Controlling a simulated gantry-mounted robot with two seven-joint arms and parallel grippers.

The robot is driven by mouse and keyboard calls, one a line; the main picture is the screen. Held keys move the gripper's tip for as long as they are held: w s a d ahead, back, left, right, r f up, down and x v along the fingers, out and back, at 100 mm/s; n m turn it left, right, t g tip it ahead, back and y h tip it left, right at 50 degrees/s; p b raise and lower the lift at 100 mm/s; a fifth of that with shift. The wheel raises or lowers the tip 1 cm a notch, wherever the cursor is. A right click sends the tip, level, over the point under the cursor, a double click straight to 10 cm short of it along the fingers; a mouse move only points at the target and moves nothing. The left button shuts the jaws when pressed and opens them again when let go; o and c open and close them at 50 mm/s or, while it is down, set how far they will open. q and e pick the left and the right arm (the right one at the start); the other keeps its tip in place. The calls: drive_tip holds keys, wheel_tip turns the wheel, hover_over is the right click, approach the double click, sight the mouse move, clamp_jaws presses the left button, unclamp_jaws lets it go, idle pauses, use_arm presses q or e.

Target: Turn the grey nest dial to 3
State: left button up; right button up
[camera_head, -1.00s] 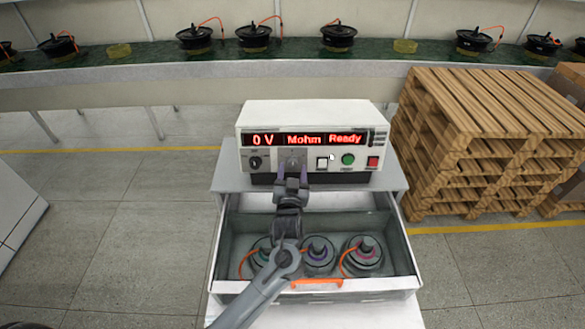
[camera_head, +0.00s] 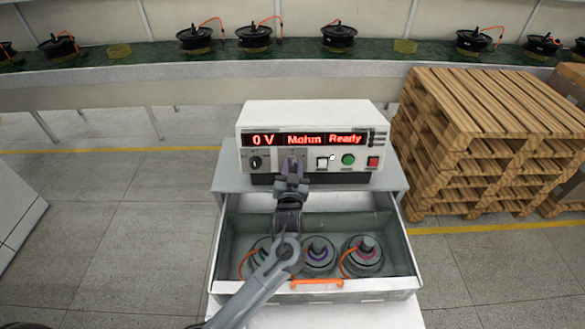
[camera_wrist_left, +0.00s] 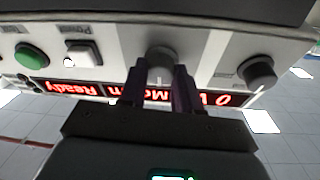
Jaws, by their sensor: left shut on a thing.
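The grey dial (camera_wrist_left: 161,58) is a round knob on a light panel, in the left wrist view at top centre. My left gripper (camera_wrist_left: 160,88) has its two dark fingers on either side of this knob and is shut on it. In the head view the left gripper (camera_head: 291,172) reaches the front of the white tester (camera_head: 310,115), left of the white switch. There the fingers largely cover the dial. Its number marks cannot be read. My right gripper is not in view.
A dark black knob (camera_head: 255,162) sits to the left on the tester's face. A white switch (camera_head: 322,163), green button (camera_head: 348,159) and red button (camera_head: 373,162) sit to the right. Below, an open drawer (camera_head: 405,245) holds hub motors. Wooden pallets (camera_head: 490,100) stand at right.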

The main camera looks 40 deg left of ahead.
use_arm(q)
drive_tip(key=shift+r+m+p, duration=0.15)
drive_tip(key=shift+m+p, duration=0.25)
drive_tip(key=shift+p, duration=0.3)
drive_tip(key=m+h+p, duration=0.1)
drive_tip(key=m+p, duration=0.4)
drive_tip(key=p, duration=0.2)
drive_tip(key=m+h+p, duration=0.2)
drive_tip(key=m+p, duration=0.3)
drive_tip(key=p, duration=0.2)
drive_tip(key=shift+a+r+m, duration=0.1)
drive_tip(key=shift+r+m, duration=0.05)
drive_tip(key=shift+m, duration=0.25)
drive_tip(key=shift+f+m+h+p, duration=0.2)
drive_tip(key=shift+m+h+p, duration=0.2)
drive_tip(key=shift+m+p, duration=0.55)
drive_tip(key=shift+f+m, duration=0.1)
drive_tip(key=shift+m, duration=0.15)
drive_tip(key=o, duration=1)
drive_tip(key=shift+o, duration=0.2)
